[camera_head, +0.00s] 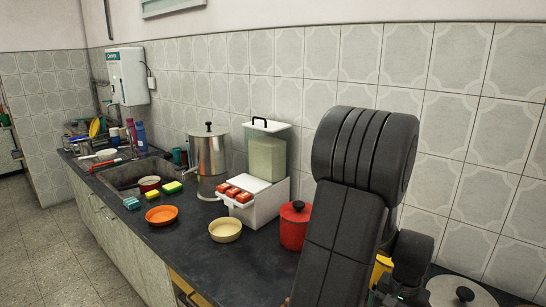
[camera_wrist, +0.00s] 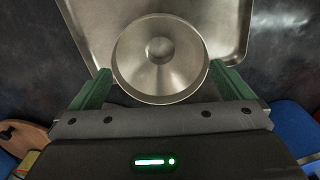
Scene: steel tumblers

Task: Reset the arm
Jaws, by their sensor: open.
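In the wrist view a round steel tumbler (camera_wrist: 160,85), seen from above with its round inside showing, stands on or over a rectangular steel tray (camera_wrist: 228,35). My gripper (camera_wrist: 160,72) is open, with one green finger on each side of the tumbler. The fingertips are very close to its rim; I cannot tell whether they touch it. In the head view my dark arm fills the right front, and neither the gripper nor the tumbler shows.
On the dark counter (camera_head: 185,245) stand a large steel pot (camera_head: 207,155), a white box with a clear container, a red pot (camera_head: 295,225), an orange bowl (camera_head: 161,215) and a cream bowl (camera_head: 225,230). A sink (camera_head: 125,175) lies further left. Blue items (camera_wrist: 285,120) lie at the wrist view's right edge.

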